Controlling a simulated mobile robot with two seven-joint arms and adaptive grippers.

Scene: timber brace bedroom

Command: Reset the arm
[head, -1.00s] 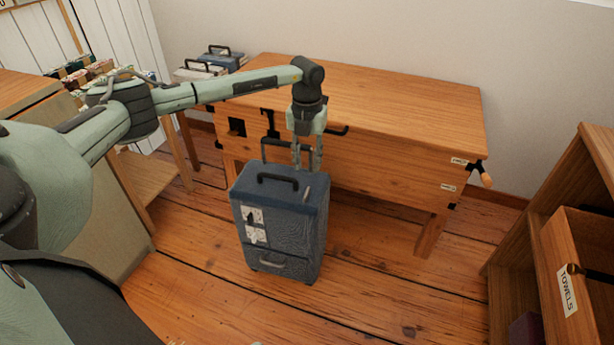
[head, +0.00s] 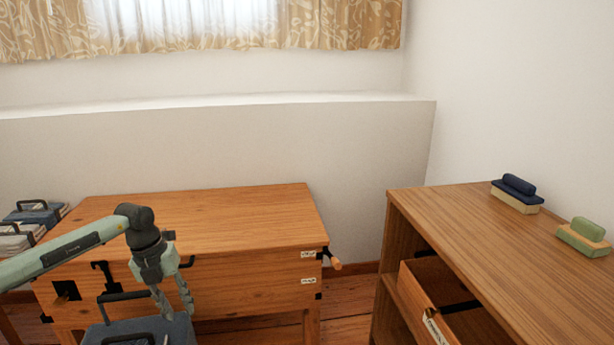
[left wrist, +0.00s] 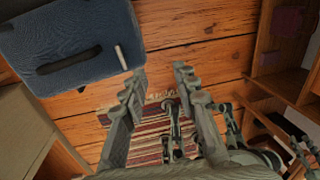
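My left arm reaches in from the left in the head view. Its gripper (head: 173,302) points down just above or beside the top of a blue suitcase (head: 150,330), in front of the wooden workbench. In the left wrist view the gripper's two fingers (left wrist: 158,82) are apart with only floor seen between them. The suitcase (left wrist: 68,45) shows at the upper left there, apart from the fingers. My right gripper is not in the head view.
The wooden workbench (head: 230,222) stands against the wall. A wooden cabinet (head: 480,225) with an open drawer (head: 425,290) stands at the right, bearing a blue brush (head: 516,194) and a green brush (head: 584,237). A striped rug (left wrist: 150,135) lies on the plank floor.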

